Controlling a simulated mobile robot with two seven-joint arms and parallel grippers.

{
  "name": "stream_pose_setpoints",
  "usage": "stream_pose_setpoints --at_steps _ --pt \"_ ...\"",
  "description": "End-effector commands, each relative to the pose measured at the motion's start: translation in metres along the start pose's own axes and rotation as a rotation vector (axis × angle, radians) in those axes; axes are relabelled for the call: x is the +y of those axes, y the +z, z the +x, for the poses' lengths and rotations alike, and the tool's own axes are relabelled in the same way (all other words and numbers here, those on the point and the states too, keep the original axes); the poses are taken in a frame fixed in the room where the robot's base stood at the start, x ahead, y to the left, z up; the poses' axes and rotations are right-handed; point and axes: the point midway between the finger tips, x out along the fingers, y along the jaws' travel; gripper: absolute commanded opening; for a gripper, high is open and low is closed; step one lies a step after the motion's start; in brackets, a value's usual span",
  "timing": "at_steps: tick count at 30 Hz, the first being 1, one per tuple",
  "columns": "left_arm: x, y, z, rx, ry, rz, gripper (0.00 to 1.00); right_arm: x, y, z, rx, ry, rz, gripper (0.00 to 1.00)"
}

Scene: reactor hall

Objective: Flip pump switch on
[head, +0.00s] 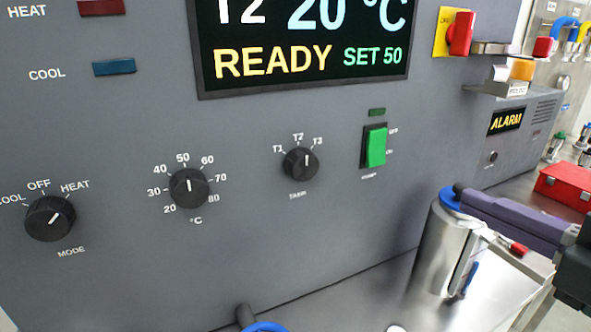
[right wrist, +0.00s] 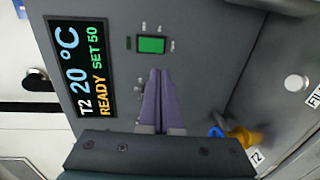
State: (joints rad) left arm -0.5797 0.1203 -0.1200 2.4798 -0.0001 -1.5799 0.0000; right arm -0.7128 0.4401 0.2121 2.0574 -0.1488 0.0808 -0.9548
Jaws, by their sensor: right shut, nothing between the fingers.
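The pump switch (head: 376,147) is a green rocker in a dark frame on the grey panel, with small OFF and ON marks at its right. I cannot tell which end is pressed in. A dark green lamp (head: 377,112) above it looks unlit. The switch also shows in the right wrist view (right wrist: 151,45). My right gripper (head: 460,190) has its purple fingers together and empty. In the head view it is to the right of and below the switch, apart from it. In the right wrist view the fingertips (right wrist: 158,72) point toward the switch. My left gripper is not seen.
A steel vessel (head: 436,250) with a blue top stands behind my right fingers. The tank knob (head: 300,163) is left of the switch; the temperature knob (head: 189,188) and mode knob (head: 50,218) are farther left. The display (head: 300,50) reads T2, 20 °C, READY, SET 50.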

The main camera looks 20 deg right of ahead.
Motion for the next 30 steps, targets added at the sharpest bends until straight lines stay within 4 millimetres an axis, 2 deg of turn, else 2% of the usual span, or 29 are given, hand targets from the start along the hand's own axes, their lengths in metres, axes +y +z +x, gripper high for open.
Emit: stream_pose_setpoints --at_steps 8,13,30 --pt "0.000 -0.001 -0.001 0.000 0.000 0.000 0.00 0.001 0.000 0.000 0.000 -0.001 0.002 0.00" --pt "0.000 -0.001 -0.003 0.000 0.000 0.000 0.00 0.002 0.000 0.011 0.000 0.001 0.005 0.00" --pt "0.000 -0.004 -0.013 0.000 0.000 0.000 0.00 0.002 0.000 0.112 -0.002 0.000 0.005 0.00"
